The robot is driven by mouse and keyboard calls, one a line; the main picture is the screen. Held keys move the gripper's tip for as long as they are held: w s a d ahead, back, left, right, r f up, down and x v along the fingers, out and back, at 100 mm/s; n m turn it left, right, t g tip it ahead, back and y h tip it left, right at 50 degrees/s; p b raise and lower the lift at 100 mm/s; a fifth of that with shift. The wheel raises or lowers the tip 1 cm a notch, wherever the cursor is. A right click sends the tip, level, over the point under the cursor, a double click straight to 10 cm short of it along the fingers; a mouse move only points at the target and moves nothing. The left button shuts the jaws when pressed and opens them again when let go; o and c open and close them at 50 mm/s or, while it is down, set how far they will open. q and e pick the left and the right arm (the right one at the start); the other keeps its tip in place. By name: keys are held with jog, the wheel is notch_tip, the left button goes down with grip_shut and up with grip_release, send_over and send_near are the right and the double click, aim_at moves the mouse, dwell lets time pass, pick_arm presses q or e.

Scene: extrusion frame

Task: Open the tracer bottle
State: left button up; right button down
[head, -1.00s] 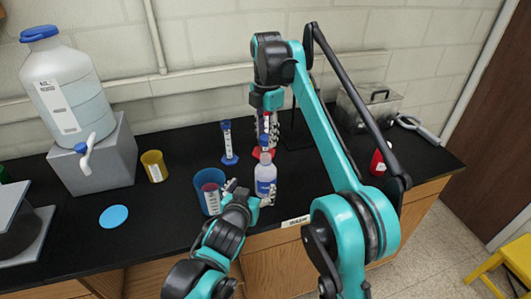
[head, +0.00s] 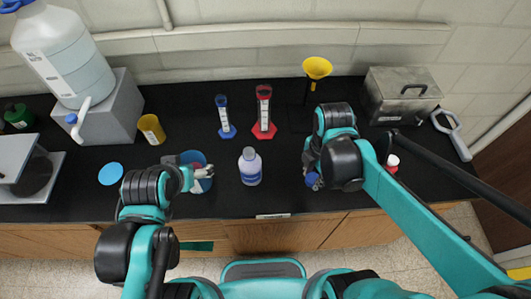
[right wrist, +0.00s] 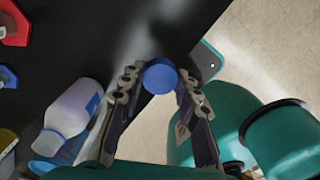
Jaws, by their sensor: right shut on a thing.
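The tracer bottle (head: 250,168), white with a blue label, stands upright on the black bench with its white neck bare. It also shows in the right wrist view (right wrist: 72,110). My right gripper (head: 312,177) is to the right of the bottle, apart from it. In the right wrist view its fingertips (right wrist: 157,88) are shut on a round blue cap (right wrist: 161,76). My left gripper (head: 201,178) is left of the bottle, by the blue beaker, and clear of the bottle. Its fingers are too small and partly hidden to tell open from shut.
A blue beaker (head: 191,157) stands close to my left gripper. Behind are a blue-based cylinder (head: 226,127), a red-based cylinder (head: 264,128) and a yellow funnel (head: 317,68). A metal box (head: 398,97) stands at right. The bench's front edge is near both grippers.

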jog(key=b, duration=0.3)
send_over(285, 172)
notch_tip(285, 172, down, 7)
jog(key=shift+w+f, duration=0.1)
jog(key=shift+f+b, duration=0.7)
jog(key=shift+f, duration=1.25)
jog(key=shift+f, duration=0.1)
jog(key=c, duration=1.1)
grip_release()
